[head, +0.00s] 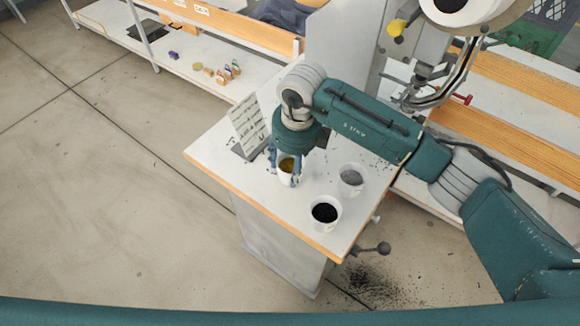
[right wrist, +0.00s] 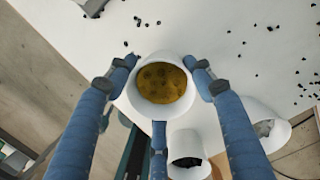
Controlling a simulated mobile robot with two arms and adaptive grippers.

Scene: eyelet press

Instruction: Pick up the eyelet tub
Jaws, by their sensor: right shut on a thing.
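My left gripper is not in view.
A white tub with black contents (head: 326,212) and a white tub with grey contents (head: 351,178) stand close to the right. A printed card (head: 248,125) stands behind on the table (head: 225,160). Dark bits lie scattered on the tabletop. A press (head: 425,75) stands behind.

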